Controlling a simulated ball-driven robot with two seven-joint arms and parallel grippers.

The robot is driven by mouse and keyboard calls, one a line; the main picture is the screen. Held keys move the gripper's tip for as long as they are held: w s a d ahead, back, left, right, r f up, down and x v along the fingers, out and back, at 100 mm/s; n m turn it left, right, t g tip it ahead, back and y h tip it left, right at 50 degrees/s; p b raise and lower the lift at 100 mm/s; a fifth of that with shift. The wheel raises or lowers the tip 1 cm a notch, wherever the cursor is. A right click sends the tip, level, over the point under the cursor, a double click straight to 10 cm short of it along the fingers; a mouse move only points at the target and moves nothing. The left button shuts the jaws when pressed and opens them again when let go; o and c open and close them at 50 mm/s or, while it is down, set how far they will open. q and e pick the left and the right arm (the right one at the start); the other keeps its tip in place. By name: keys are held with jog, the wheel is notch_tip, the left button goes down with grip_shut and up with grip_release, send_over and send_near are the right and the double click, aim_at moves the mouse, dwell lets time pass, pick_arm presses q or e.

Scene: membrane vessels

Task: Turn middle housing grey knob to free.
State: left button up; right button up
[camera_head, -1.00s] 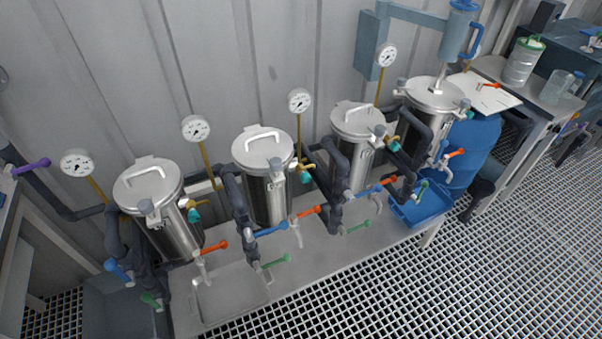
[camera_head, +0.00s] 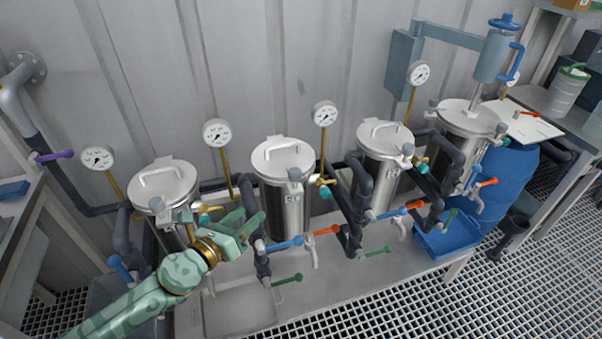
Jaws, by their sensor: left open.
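The second steel vessel from the left, apparently the middle housing (camera_head: 284,209), stands upright with its handled lid on. Its grey knob (camera_head: 295,175) sits at the lid's front right edge; its turn position is too small to read. My left gripper (camera_head: 254,231) is open and shows nothing between its fingers. In the picture it is below and left of that knob, apart from it, in front of the dark pipe between the first two vessels. My left arm comes in from the lower left and hides part of the left vessel (camera_head: 165,190). My right gripper is not seen.
Blue (camera_head: 285,243), orange (camera_head: 322,231) and green (camera_head: 287,279) valve levers stick out in front of the housing. A gauge (camera_head: 324,114) on a brass stem rises behind it. Another lidded vessel (camera_head: 380,165) stands to the right.

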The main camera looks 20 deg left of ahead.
pick_arm(q)
notch_tip(320, 180, up, 4)
jog(key=d+m+h, duration=0.2)
jog(key=d+m, duration=0.1)
jog(key=m, duration=0.2)
jog(key=p, duration=0.1)
send_near(300, 169)
jog(key=x, duration=0.3)
jog(key=b+x, duration=0.1)
jog(key=x, duration=0.3)
jog(key=f+x, duration=0.1)
jog(key=x, duration=0.2)
jog(key=shift+w+a+f, duration=0.1)
jog(key=shift+w+a, duration=0.15)
jog(key=shift+w, duration=0.05)
jog(key=shift+w+d, duration=0.1)
jog(key=shift+w, duration=0.15)
jog(key=c, duration=1)
